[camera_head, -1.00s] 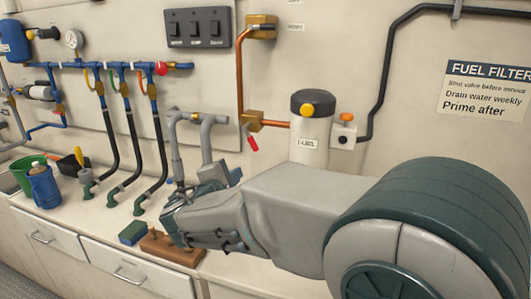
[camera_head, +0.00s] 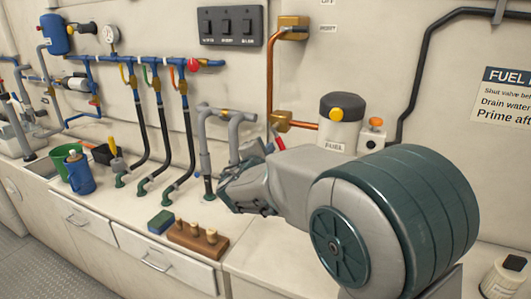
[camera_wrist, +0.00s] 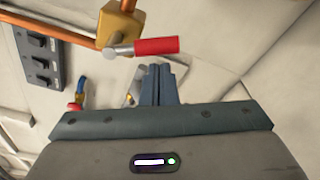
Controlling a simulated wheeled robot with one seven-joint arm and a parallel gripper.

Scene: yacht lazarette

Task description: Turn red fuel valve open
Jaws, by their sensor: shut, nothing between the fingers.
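The red fuel valve handle (camera_head: 279,144) hangs below a brass valve body (camera_head: 285,122) on the copper pipe, left of the fuel filter canister (camera_head: 338,125). In the wrist view the red handle (camera_wrist: 157,46) points right from the brass body (camera_wrist: 121,24), on a short metal stem. My gripper (camera_wrist: 160,70) is shut and empty, its fingertips just below the handle in that picture; I cannot tell whether they touch it. In the head view my gripper (camera_head: 230,190) is in front of the grey pipes, lower and left of the handle. Its fingertips are hard to make out there.
Grey pipes (camera_head: 205,150) rise from the counter beside my gripper. Black hoses (camera_head: 186,135) stand further left. A switch panel (camera_head: 230,26) is on the wall above.

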